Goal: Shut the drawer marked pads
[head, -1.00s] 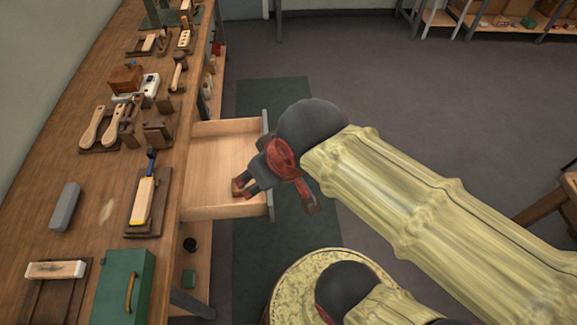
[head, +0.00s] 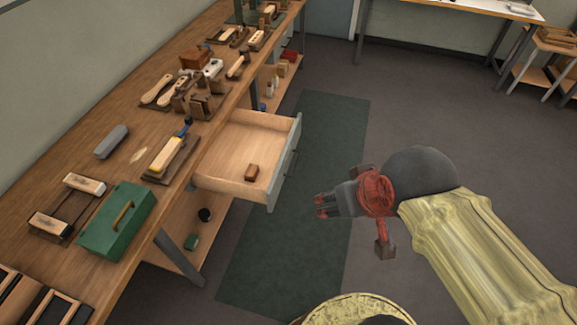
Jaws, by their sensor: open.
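An open drawer (head: 225,160) sticks out from under the long wooden workbench in the head view. Its grey front (head: 284,165) carries a bar handle and faces right. No marking on it can be read from here. A small brown block (head: 251,172) lies inside the drawer near its front; the rest of the drawer floor looks bare. My gripper (head: 318,206) is open and empty, to the right of the drawer front and apart from it. Its fingers point left toward the drawer's front side.
The workbench (head: 105,150) holds brushes, wooden blocks and a green box (head: 117,222). A shelf (head: 180,235) with small items lies below the drawer. A bench leg (head: 180,258) stands near it. The green floor mat (head: 318,130) and the grey floor around my arm are clear.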

